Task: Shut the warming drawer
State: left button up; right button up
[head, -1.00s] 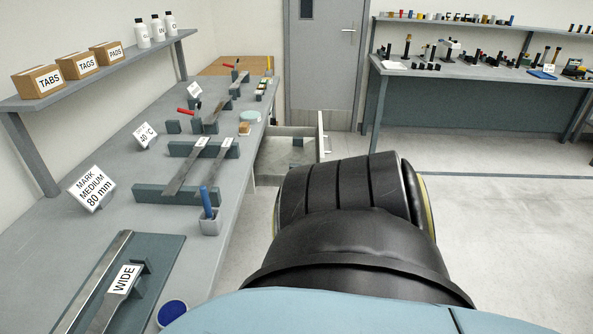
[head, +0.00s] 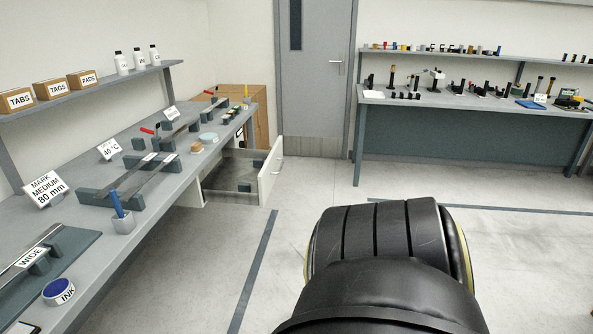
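The warming drawer (head: 268,172) stands pulled out from under the left bench, beyond the sign reading 40 °C (head: 110,149). Its pale front panel with a bar handle faces right. Its inside shows, with a small dark block (head: 244,187) in it. A large black rounded link of my own arm fills the lower middle of the view, to the right of and nearer than the drawer, apart from it. Neither of my grippers shows.
The left bench (head: 155,198) carries metal strips on dark supports, a blue-handled tool in a cup (head: 123,222) and an ink pot (head: 58,291). A grey door (head: 316,75) and a second bench (head: 440,102) stand at the back. Floor (head: 300,195) before the drawer is clear.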

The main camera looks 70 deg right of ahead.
aim_at(237, 175)
jog(key=u, duration=0.05)
jog(key=k, duration=0.1)
jog(key=z, duration=2.3)
jog(key=i, duration=0.35)
